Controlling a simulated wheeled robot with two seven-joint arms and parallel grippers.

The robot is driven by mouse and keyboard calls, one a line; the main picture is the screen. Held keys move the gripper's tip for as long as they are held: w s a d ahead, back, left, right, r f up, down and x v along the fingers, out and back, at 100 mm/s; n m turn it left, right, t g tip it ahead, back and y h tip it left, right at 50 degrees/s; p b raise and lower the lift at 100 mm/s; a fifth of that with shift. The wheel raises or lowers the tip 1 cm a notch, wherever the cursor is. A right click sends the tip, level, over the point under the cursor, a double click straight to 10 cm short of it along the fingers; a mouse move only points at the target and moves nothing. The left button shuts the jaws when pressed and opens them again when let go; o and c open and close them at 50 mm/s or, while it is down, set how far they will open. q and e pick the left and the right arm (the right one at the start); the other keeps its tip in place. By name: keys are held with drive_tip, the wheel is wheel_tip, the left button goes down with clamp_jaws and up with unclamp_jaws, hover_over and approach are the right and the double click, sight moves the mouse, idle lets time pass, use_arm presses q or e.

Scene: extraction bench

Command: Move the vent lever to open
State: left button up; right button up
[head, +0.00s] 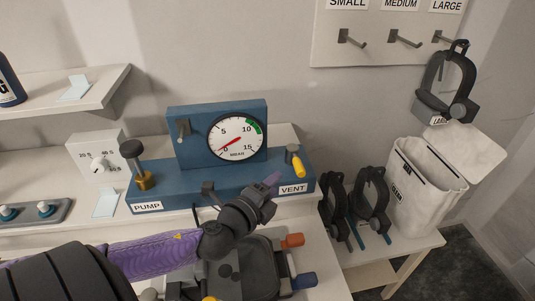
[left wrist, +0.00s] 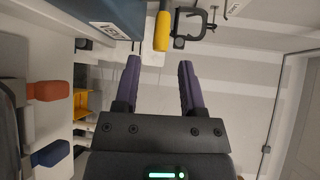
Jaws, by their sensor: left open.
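The yellow vent lever (head: 298,167) sits on a grey pivot at the right end of the blue pump unit (head: 225,188), above the VENT label (head: 292,189). It points down and slightly right. In the left wrist view the open left gripper (left wrist: 158,75) has a wide gap, and the yellow lever (left wrist: 162,31) lies beyond the fingertips, roughly in line with the gap. No contact shows. My right gripper is not in view.
A dial gauge (head: 237,138) stands on the unit, its red needle low at the left. A brass-based pump knob (head: 139,166) is at the left end. Black clamps (head: 371,197) and a white bin (head: 420,178) stand to the right. A dark tray (head: 245,268) with orange and blue handles lies below.

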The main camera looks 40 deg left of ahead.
sight(295, 170)
use_arm(q)
drive_tip(key=w, duration=0.5)
drive_tip(key=shift+d+f, duration=0.1)
drive_tip(key=shift+d, duration=0.25)
drive_tip(key=w, duration=0.3)
drive_tip(key=shift+w+a+f+b, duration=0.25)
drive_tip(key=shift+w+f+b, duration=0.1)
drive_tip(key=shift+f, duration=0.05)
drive_tip(key=shift+w, duration=0.65)
drive_tip(key=shift+a, duration=0.1)
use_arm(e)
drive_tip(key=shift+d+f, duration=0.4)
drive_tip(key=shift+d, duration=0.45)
use_arm(q)
clamp_jaws()
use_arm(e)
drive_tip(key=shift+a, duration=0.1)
use_arm(q)
drive_tip(key=shift+f, duration=0.1)
